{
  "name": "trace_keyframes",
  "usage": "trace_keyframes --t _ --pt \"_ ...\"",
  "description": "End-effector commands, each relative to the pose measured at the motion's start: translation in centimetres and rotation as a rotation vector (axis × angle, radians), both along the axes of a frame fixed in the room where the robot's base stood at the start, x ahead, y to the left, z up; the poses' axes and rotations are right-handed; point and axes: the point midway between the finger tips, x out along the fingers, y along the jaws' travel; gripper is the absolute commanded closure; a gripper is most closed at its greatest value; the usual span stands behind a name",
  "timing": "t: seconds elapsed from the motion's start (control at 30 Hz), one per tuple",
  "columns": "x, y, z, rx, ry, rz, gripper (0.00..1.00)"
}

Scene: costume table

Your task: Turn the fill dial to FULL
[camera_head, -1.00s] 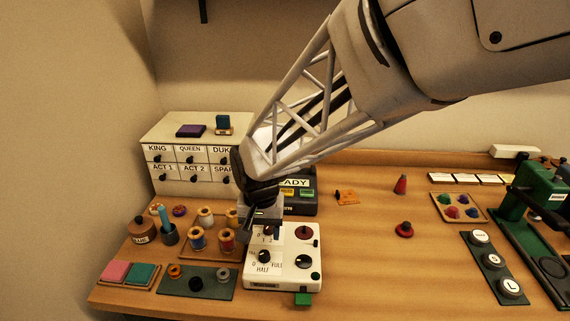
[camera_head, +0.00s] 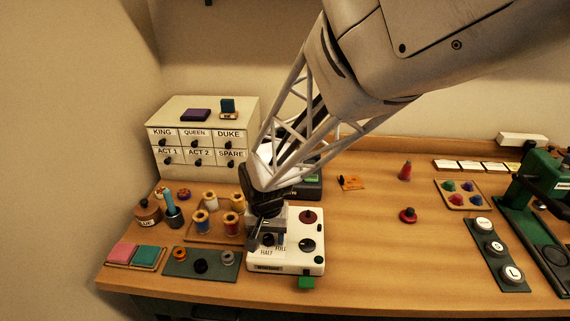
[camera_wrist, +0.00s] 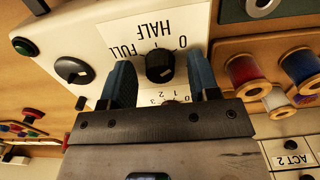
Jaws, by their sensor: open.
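The fill dial (camera_wrist: 160,66) is a small black knob on a white panel marked 0, HALF and FULL, upside down in the wrist view. I cannot tell clearly where its pointer stands. My gripper (camera_wrist: 159,68) is open, with one blue-grey finger on each side of the dial. A gap shows between knob and fingers. In the head view my gripper (camera_head: 267,240) is low over the left of the white machine (camera_head: 313,258) and mostly hides the dial; the HALF and FULL labels show just in front.
Thread spools (camera_head: 233,222) stand close on the left. A labelled drawer cabinet (camera_head: 203,130) stands behind.

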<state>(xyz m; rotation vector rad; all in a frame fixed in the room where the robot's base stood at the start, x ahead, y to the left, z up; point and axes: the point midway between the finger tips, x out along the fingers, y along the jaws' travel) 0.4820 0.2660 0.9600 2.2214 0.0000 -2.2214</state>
Motion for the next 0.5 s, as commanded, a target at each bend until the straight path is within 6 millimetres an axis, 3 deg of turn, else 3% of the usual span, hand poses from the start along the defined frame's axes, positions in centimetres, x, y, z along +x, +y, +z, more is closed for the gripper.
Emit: trace_keyframes --t 0.17,0.5 --pt "0.0 0.0 0.01 0.0 0.0 0.0 0.44" --pt "0.01 0.0 0.02 0.0 0.0 0.0 0.93"
